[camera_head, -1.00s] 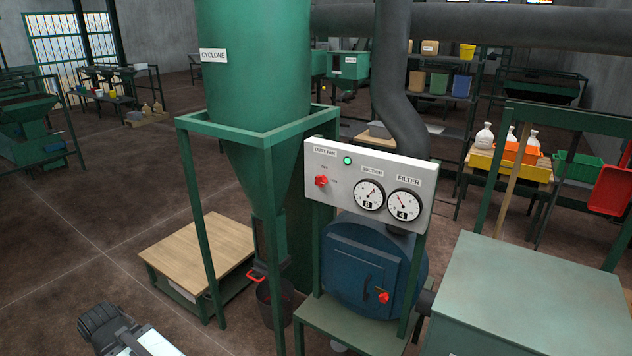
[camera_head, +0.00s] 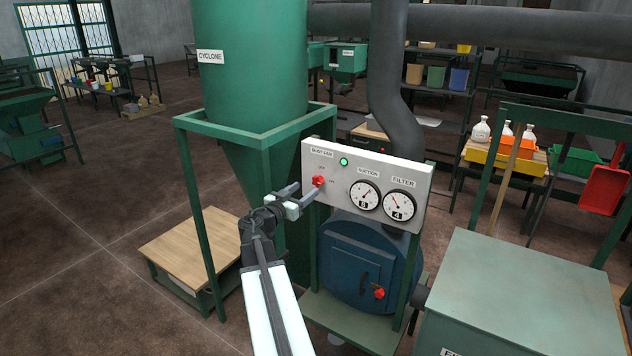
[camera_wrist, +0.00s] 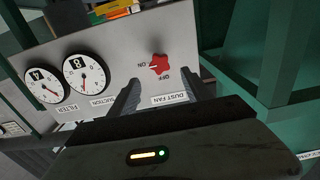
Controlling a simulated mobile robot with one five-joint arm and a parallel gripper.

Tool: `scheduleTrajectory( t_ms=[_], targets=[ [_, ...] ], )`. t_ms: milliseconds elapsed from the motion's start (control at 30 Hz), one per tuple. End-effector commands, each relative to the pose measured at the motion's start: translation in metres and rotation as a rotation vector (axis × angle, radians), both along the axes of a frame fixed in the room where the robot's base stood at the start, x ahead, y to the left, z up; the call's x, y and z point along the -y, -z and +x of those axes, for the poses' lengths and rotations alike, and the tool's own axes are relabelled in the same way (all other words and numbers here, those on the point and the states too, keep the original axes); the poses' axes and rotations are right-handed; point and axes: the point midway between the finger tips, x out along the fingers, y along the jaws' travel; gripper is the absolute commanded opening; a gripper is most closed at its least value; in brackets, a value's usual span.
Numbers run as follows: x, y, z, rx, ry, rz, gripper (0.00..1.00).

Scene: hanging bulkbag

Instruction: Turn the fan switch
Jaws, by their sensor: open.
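The fan switch is a red knob (camera_head: 318,180) under the DUST FAN label on the white panel (camera_head: 330,205), with OFF and ON marks beside it. My gripper (camera_head: 307,188) is open, with its fingertips close to the knob from the left and front. In the wrist view the panel is turned over, and the red knob (camera_wrist: 159,65) lies ahead, between the lines of my two spread fingers (camera_wrist: 165,88). The fingers do not appear closed on it; contact cannot be told. The knob's nub seems to lean toward ON, but this is unclear.
A green lamp (camera_head: 343,161) is lit above the dials. The suction dial (camera_head: 364,194) and filter dial (camera_head: 398,206) sit right of the knob. The green cyclone (camera_head: 250,65) and its frame (camera_head: 195,225) stand left. A blue round door (camera_head: 362,265) is below.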

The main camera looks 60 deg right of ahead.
Motion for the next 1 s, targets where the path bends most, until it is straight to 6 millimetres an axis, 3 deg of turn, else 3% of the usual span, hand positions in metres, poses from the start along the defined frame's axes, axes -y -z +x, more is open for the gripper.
scheduleTrajectory(
  t_ms=[400,700,733,933,1000],
  targets=[
    [0.067,0.001,0.001,-0.001,0.002,0.002,0.58],
    [0.075,0.001,-0.001,-0.001,0.002,0.002,0.58],
    [0.075,0.001,-0.001,-0.001,0.002,0.002,0.55],
    [0.075,0.001,-0.001,-0.001,0.002,0.002,0.00],
    [0.080,0.001,0.000,-0.002,0.002,0.002,0.00]
  ],
)
